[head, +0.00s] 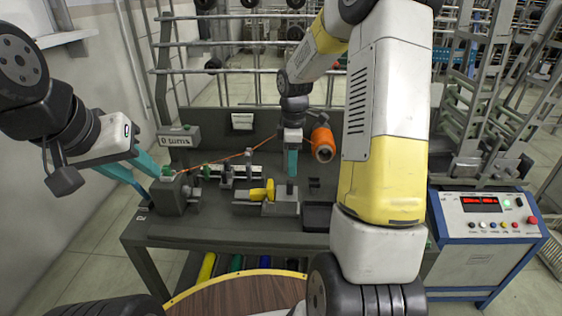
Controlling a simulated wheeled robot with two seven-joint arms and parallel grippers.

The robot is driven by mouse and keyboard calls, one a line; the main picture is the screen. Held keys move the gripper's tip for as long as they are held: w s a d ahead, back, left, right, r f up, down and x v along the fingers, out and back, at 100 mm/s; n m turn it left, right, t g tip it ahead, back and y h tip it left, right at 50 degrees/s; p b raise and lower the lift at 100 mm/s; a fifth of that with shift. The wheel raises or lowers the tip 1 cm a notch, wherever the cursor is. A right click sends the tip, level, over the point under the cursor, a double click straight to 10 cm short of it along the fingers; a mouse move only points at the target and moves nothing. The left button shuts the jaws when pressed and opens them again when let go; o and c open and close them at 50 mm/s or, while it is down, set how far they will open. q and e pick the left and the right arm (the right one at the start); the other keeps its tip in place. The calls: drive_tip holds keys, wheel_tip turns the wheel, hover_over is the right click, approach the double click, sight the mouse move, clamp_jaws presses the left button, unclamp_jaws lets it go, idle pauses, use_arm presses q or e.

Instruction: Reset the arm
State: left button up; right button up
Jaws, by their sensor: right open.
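My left gripper (157,187) has teal fingers spread apart, with their tips beside the grey winder block (172,196) at the bench's left end. I cannot tell whether they touch it. My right gripper (292,176) points straight down over the bench, just behind a grey fixture (282,206) with a yellow part (262,190). It is open, though its fingers overlap in this view, and nothing shows between them. An orange spool (322,146) sits right of it. An orange thread (235,156) runs left toward the winder. A sign reading "0 turns" (180,138) stands behind.
The dark bench (230,237) carries small guides (240,173) in the middle and a black tray (317,217). A control box (485,215) with a red display and buttons stands at the right. Metal racks (225,43) rise behind. A wall bounds the left side.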

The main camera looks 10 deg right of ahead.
drive_tip(key=shift+r, duration=0.15)
drive_tip(key=s+a+r+m+t+y, duration=0.1)
drive_tip(key=s+a+r+m+t, duration=0.1)
drive_tip(key=s+r+m, duration=0.5)
drive_tip(key=s+a+r+m+t+y, duration=0.1)
drive_tip(key=s+a+r+m+t, duration=0.2)
drive_tip(key=s+r+m, duration=0.4)
drive_tip(key=s+r+t, duration=0.1)
drive_tip(key=s+r, duration=0.3)
drive_tip(key=s, duration=0.5)
drive_tip(key=shift+a+r, duration=0.2)
drive_tip(key=shift+r, duration=0.1)
